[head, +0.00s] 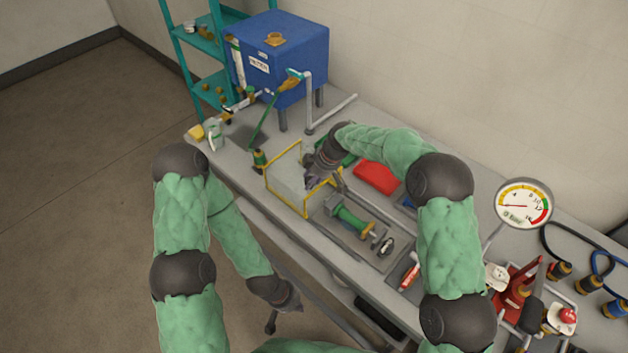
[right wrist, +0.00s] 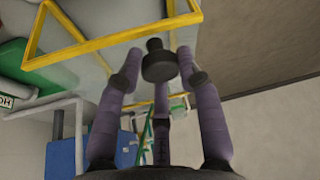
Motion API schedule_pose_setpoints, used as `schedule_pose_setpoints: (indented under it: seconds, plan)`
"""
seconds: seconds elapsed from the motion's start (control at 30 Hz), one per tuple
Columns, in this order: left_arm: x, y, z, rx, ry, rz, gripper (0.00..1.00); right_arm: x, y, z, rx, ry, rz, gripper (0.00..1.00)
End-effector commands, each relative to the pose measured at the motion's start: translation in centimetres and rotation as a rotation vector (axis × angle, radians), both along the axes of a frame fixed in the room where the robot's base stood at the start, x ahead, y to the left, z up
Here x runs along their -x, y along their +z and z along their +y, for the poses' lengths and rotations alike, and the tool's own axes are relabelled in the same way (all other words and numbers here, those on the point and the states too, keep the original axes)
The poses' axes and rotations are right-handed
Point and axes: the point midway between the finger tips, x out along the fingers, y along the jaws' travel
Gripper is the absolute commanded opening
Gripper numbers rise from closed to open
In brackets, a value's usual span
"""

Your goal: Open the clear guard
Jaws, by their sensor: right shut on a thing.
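The clear guard (head: 287,180) is a see-through box with yellow edges on the bench, left of the green pump shaft. It appears to be down; I cannot see a gap under it. In the right wrist view its yellow edging (right wrist: 110,42) crosses the top. My right gripper (head: 316,181) is at the guard's right side, its fingers (right wrist: 159,75) closed around a black knob (right wrist: 159,60) at the guard. The arm hides part of the guard. My left gripper (head: 288,298) hangs low in front of the bench, away from the guard; its fingers are too small to read.
A blue tank (head: 285,50) and a thin grey pipe stand behind the guard. A red piece (head: 376,177) lies on the bench to its right. A round gauge (head: 523,203) and a red vise-like device (head: 518,290) are farther right. Open floor lies left.

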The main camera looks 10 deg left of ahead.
Motion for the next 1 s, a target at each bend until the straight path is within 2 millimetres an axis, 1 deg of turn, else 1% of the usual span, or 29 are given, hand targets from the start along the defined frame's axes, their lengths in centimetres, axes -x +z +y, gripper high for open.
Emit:
schedule_pose_setpoints:
  seconds: [0.03, 0.17, 0.2, 0.27, 0.57, 0.67, 0.77, 0.87, 1.0]
  plan:
    - [0.0, 0.0, 0.0, 0.000, 0.000, 0.000, 0.00, 0.3, -0.2, 0.0, 0.002, 0.003, 0.008, 0.00]
    - [0.0, 0.0, 0.0, 0.000, 0.000, 0.000, 0.00, 0.3, -0.2, 0.0, 0.002, 0.003, 0.008, 0.00]
    - [0.0, 0.0, 0.0, 0.000, 0.000, 0.000, 0.00, 0.3, -0.2, 0.0, 0.002, 0.003, 0.008, 0.42]
    - [0.0, 0.0, 0.0, 0.000, 0.000, 0.000, 0.00, 0.3, -0.2, 0.0, 0.002, 0.003, 0.008, 0.59]
    - [0.0, 0.0, 0.0, 0.000, 0.000, 0.000, 0.00, 0.1, -0.1, 0.0, 0.001, 0.001, 0.003, 0.60]
    - [0.0, 0.0, 0.0, 0.000, 0.000, 0.000, 0.00, 0.1, 0.3, -0.2, 0.001, 0.001, 0.002, 0.60]
    - [0.0, 0.0, 0.0, 0.000, 0.000, 0.000, 0.00, 0.1, 1.3, -0.5, 0.000, 0.000, 0.000, 0.60]
    - [0.0, 0.0, 0.0, 0.000, 0.000, 0.000, 0.00, 0.2, 2.8, -1.2, -0.001, 0.000, -0.001, 0.60]
    - [0.0, 0.0, 0.0, 0.000, 0.000, 0.000, 0.00, 0.4, 5.5, -2.2, -0.001, 0.000, -0.001, 0.60]
